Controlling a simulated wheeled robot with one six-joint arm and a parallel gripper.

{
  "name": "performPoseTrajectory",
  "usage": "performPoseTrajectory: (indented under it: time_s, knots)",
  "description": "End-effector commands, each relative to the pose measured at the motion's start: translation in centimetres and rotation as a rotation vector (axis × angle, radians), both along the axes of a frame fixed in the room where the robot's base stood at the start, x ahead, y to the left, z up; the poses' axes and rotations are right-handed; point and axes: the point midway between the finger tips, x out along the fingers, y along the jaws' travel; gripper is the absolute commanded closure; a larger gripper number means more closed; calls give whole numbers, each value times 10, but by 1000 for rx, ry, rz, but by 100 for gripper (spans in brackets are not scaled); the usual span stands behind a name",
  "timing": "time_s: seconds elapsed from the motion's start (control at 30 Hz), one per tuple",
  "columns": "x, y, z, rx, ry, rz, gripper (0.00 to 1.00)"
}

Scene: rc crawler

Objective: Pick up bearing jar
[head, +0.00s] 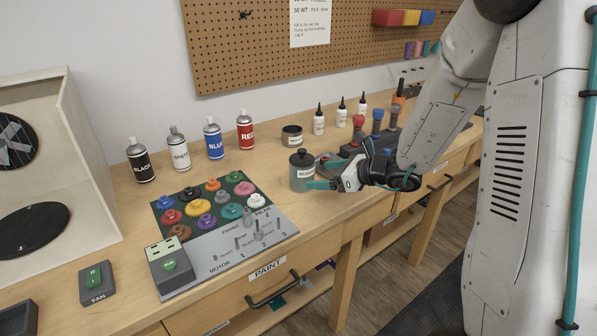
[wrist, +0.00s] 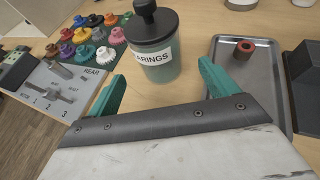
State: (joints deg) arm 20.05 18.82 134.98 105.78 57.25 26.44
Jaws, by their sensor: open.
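The bearing jar (head: 302,171) is a grey-green, see-through jar with a dark knobbed lid and a white label. It stands upright on the workbench, right of the gear board. In the wrist view the jar (wrist: 154,50) is at top centre, with its label partly readable as "ARINGS". My gripper (head: 315,172) has teal fingers and is low beside the jar. In the wrist view the open gripper (wrist: 158,82) has one finger on each side, with the jar ahead of and between the fingertips. I cannot tell whether either finger touches it.
A metal tray (wrist: 262,92) holding a small red-brown ring (wrist: 245,47) lies right of the jar. A dark open tin (head: 292,135) stands behind it. The gear board (head: 225,240) lies to the left. Spray cans (head: 213,139) and small bottles (head: 319,121) line the back.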

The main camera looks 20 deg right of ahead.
Motion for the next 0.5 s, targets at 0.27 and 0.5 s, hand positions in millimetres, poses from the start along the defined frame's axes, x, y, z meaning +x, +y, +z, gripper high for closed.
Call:
performPoseTrajectory:
  time_s: [0.27,0.5]
  knots:
    - [21,13,-15,14,10,-21,14]
    - [40,40,-28,13,10,-19,14]
